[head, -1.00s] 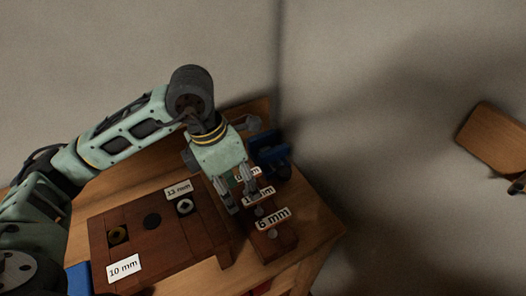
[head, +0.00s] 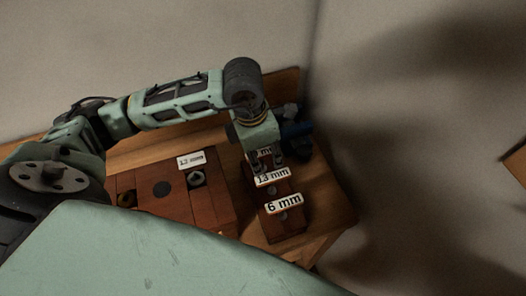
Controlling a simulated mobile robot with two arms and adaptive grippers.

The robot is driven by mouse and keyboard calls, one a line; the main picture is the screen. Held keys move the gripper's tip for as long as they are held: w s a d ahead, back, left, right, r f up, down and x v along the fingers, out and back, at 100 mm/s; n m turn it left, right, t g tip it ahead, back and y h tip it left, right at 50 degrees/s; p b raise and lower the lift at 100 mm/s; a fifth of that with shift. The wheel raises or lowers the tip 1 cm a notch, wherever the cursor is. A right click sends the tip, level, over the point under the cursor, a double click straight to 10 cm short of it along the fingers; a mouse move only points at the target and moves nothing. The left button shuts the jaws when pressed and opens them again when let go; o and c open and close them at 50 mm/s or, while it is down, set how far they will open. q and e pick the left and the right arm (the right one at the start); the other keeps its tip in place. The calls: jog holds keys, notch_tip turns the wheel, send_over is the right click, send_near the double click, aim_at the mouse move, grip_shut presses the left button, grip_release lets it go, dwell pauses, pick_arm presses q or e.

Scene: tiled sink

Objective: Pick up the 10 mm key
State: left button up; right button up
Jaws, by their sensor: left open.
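A wooden key stand (head: 268,222) on the right of the bench carries labels reading 6 mm (head: 284,204) and 13 mm (head: 272,177). A third label (head: 264,152) behind them is partly covered by my gripper; only "mm" reads. The 10 mm key cannot be made out there. My left gripper (head: 267,162) is open and points down over the far end of the stand, its fingers close to the rear label and just behind the 13 mm label. Whether it touches a key cannot be told. My right gripper is not in view.
A dark wooden board (head: 176,207) with round sockets and a 13 mm label (head: 190,160) lies left of the stand. My own green body part hides the board's front. The bench's right end (head: 330,205) is clear.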

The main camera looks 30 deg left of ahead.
pick_arm(q)
jog(key=shift+s, duration=0.1)
grip_shut()
dwell(0.3)
